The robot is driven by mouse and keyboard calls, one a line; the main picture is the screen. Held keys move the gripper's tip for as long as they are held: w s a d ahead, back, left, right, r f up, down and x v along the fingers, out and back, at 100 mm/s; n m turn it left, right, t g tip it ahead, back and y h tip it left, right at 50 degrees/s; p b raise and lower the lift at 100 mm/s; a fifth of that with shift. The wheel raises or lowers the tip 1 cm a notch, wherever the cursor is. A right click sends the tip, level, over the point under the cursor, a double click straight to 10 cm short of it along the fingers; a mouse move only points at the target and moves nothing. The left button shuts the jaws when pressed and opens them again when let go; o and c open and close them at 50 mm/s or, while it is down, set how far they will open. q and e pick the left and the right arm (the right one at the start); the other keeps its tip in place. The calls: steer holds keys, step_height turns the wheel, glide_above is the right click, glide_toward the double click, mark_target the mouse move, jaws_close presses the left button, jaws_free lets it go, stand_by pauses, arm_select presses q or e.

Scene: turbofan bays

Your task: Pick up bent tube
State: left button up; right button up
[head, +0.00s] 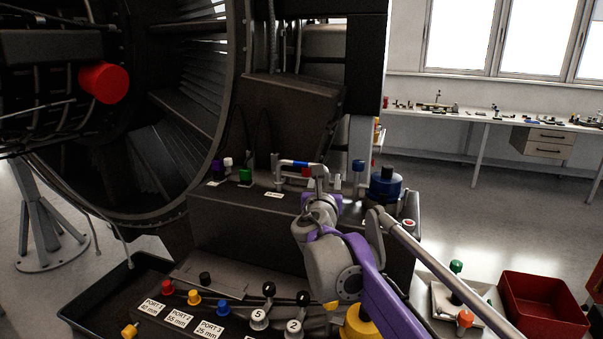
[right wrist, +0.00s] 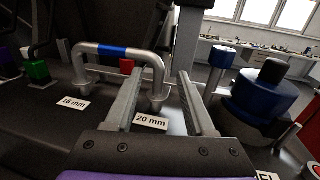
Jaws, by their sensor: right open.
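The bent tube (head: 297,163) is a silver U-shaped pipe with a blue band. It stands upright on the top step of the dark bench (head: 240,210). In the right wrist view the bent tube (right wrist: 115,50) has its left leg near the "16 mm" label (right wrist: 73,106) and its right leg near the "20 mm" label (right wrist: 150,122). My right gripper (head: 322,184) is at the tube's right end. In the right wrist view my right gripper (right wrist: 160,76) is open, with the right leg showing between its fingers. I cannot tell if they touch it. My left gripper is not in view.
A blue cylinder with a dark top (right wrist: 265,92) and a blue-capped post (right wrist: 220,65) stand close on the right. Green (head: 246,175) and red blocks stand near the tube. A large engine (head: 150,120) fills the left. A red bin (head: 540,305) is at lower right.

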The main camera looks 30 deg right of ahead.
steer(key=x, duration=0.4)
steer(key=shift+s, duration=0.1)
jaws_close()
